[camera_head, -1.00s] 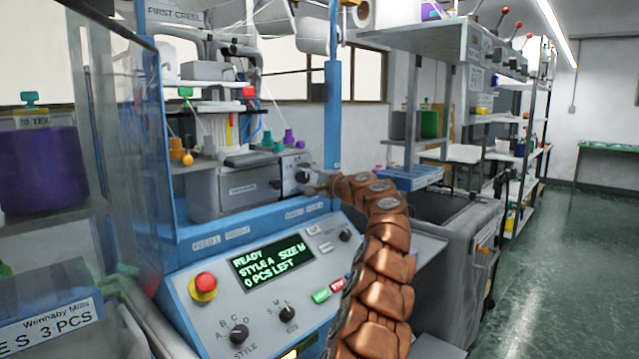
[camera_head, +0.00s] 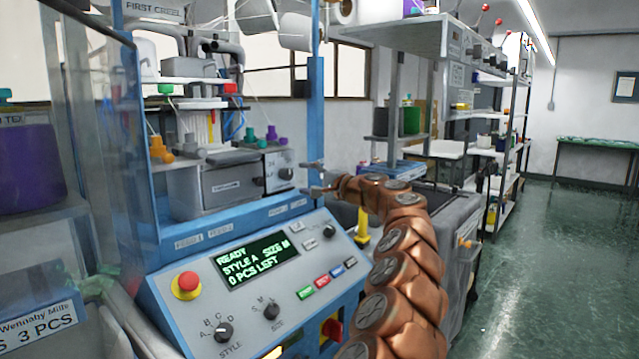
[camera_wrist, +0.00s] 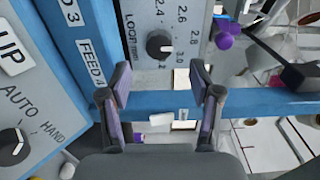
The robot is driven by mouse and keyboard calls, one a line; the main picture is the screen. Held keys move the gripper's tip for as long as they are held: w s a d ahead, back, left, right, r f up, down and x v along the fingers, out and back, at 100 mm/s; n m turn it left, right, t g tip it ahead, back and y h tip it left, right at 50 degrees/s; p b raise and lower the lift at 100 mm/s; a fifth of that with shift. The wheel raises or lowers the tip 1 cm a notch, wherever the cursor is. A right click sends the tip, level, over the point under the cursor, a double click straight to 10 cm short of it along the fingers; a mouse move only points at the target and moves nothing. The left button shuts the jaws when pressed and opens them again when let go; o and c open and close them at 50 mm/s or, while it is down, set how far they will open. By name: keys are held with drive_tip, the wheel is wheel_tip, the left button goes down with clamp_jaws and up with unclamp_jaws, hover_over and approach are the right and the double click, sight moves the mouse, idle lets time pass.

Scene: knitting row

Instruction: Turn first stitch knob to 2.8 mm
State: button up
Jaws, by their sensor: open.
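The first stitch knob (camera_head: 286,174) is a small dark round knob on the grey end face of the first knitting machine (camera_head: 228,186). In the wrist view the knob (camera_wrist: 159,44) sits ahead of my fingers, beside a "LOOP mm" scale with marks around 2.2 to 2.8. Its white pointer line faces right in that picture; the exact value is hard to read. My gripper (camera_head: 314,180) is open and empty, just right of the knob and apart from it. In the wrist view the two fingers (camera_wrist: 161,82) are spread, with the knob beyond the gap between them.
A blue frame post (camera_head: 316,90) stands behind my gripper. Below is the control panel with a display (camera_head: 255,258), a red stop button (camera_head: 187,282) and selector knobs. The wrist view shows an AUTO/HAND knob (camera_wrist: 12,146) at left. The floor (camera_head: 560,260) at right is clear.

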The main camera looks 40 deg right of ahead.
drive_tip(key=shift+v, duration=2.1)
